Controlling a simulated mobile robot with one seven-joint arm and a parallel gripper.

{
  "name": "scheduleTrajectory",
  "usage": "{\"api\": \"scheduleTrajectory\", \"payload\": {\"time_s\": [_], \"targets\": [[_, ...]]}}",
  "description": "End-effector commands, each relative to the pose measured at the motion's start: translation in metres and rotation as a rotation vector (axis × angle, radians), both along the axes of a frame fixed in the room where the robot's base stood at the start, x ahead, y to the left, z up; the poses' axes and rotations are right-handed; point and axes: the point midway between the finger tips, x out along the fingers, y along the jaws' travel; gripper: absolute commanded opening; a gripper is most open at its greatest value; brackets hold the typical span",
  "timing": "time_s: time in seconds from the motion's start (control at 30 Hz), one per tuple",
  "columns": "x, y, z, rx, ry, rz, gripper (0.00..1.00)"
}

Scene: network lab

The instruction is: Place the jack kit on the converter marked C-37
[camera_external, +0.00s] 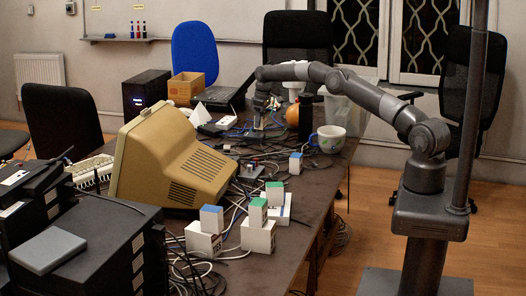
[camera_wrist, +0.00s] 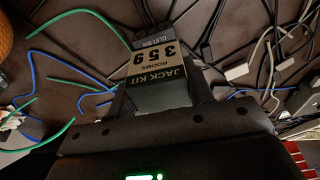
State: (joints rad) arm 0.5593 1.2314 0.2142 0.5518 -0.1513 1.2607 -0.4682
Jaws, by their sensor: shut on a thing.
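My gripper (camera_external: 261,122) hangs low over the far part of the dark table in the external view. In the wrist view it is shut on the jack kit (camera_wrist: 155,68), a small box with a tan label reading "JACK KIT" and "359". The kit points away from the gripper body, with dark tabletop and cables behind it. I cannot tell whether it touches the table. White box-like units (camera_external: 204,240) with smaller blue- and green-topped boxes on or beside them stand at the near end. No C-37 mark is readable, so I cannot tell which is that converter.
A beige monitor (camera_external: 170,155) stands left of the white boxes. A white mug (camera_external: 330,139), a dark cylinder (camera_external: 306,112) and an orange ball (camera_external: 292,116) stand right of my gripper. Loose cables (camera_wrist: 85,45) cover much of the table (camera_external: 318,180); its right edge is clearer.

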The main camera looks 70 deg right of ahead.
Motion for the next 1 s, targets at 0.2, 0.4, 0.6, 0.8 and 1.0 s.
{"api": "scheduleTrajectory", "payload": {"time_s": [0.2,0.4,0.6,0.8,1.0], "targets": [[-0.001,0.0,-0.031,0.001,0.001,0.0,0.22],[0.0,0.0,-0.032,0.0,0.0,0.0,0.22],[-0.001,0.0,-0.035,0.0,0.001,0.0,0.49],[-0.001,0.0,-0.035,0.0,0.0,0.0,0.66],[-0.001,0.0,-0.034,0.0,0.0,0.0,0.69]]}}
